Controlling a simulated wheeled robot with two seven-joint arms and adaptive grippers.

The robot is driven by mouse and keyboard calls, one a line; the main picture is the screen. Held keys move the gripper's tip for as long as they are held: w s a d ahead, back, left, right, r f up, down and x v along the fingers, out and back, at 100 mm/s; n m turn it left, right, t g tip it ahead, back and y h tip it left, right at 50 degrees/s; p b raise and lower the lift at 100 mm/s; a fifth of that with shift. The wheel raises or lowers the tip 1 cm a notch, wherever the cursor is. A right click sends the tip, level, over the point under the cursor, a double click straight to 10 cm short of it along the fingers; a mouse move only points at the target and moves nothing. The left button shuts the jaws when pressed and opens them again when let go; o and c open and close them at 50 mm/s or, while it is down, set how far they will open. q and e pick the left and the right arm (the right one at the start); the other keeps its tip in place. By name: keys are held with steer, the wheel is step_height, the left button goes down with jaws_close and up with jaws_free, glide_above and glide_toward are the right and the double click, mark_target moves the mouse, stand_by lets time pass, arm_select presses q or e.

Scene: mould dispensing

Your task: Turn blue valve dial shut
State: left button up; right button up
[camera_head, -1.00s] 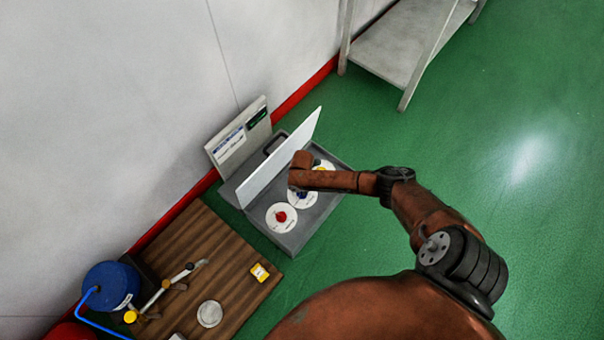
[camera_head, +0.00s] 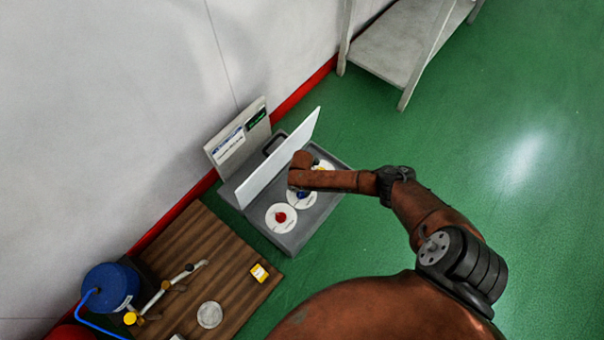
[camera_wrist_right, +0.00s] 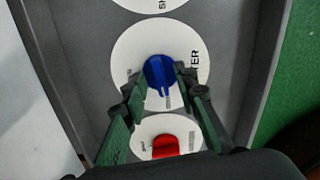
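The blue valve dial (camera_wrist_right: 160,73) sits on a white round plate (camera_wrist_right: 120,62) marked with "TER" lettering, in the grey panel box. In the right wrist view my right gripper (camera_wrist_right: 158,80) has its two fingers apart, one on each side of the blue dial. I cannot tell whether the fingers touch it. In the head view the blue dial (camera_head: 301,195) shows just under my right gripper (camera_head: 295,190), whose fingers are mostly hidden by my arm. My left gripper is not in view.
A red dial (camera_head: 281,217) on its white plate is nearest, and a yellow dial (camera_head: 318,167) lies beyond, partly hidden by my arm. A white upright board (camera_head: 280,160) stands along the box's wall side. A wooden table (camera_head: 200,255) and grey shelf (camera_head: 400,45) stand nearby.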

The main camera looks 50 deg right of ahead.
mark_target(302, 192)
steer(key=shift+r, duration=0.15)
step_height(302, 192, up, 12)
steer(key=shift+f, duration=0.2)
stand_by(0.7)
